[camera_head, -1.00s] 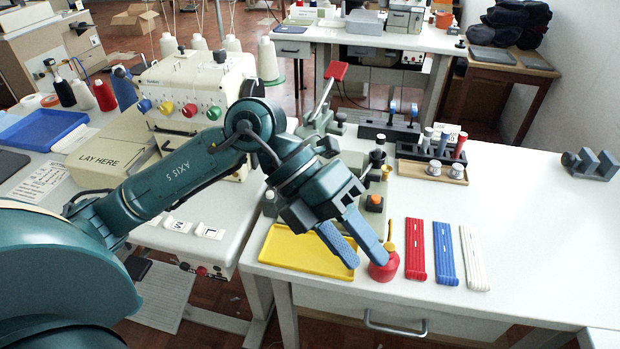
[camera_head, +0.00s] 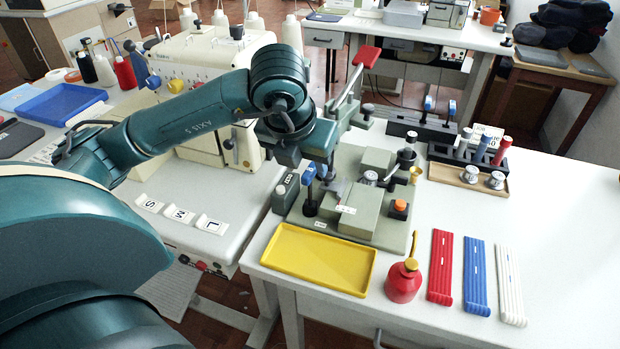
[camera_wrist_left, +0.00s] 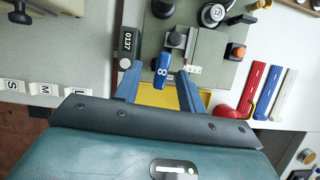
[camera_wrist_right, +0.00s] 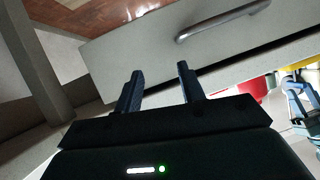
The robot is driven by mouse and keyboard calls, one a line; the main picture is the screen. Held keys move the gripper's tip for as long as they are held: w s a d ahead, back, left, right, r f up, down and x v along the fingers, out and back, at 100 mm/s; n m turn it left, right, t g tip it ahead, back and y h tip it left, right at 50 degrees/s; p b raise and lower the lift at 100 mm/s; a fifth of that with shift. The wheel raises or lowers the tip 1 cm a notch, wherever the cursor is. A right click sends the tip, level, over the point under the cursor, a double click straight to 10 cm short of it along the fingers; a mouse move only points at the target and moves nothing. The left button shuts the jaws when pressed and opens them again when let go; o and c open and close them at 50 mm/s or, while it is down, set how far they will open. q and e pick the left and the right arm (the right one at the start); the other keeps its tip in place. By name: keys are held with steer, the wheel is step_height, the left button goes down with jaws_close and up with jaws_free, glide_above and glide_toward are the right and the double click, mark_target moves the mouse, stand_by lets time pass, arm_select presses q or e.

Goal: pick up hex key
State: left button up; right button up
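The blue-headed piece marked 8, apparently the hex key (camera_wrist_left: 162,70), lies between my left fingers in the left wrist view. In the head view, the hex key (camera_head: 309,174) shows as a blue top above a black base (camera_head: 310,207), at the left side of the grey-green machine plate. My left gripper (camera_wrist_left: 158,68) is open, with a finger on each side of the blue head and visible gaps. In the head view, the wrist partly hides the fingers. My right gripper (camera_wrist_right: 158,84) is open and empty in the right wrist view, facing a drawer front.
The counter box (camera_wrist_left: 125,45) stands close left of the hex key. A yellow tray (camera_head: 318,260), a red oil can (camera_head: 403,280) and red, blue and white strips lie nearer the front edge. A red-handled lever (camera_head: 366,57) rises behind.

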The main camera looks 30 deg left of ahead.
mark_target(309, 170)
arm_select(q)
steer(key=x, duration=0.5)
steer(key=shift+s+d+f, duration=0.15)
steer(key=shift+f, duration=0.05)
steer(key=shift+r, duration=0.1)
jaws_close()
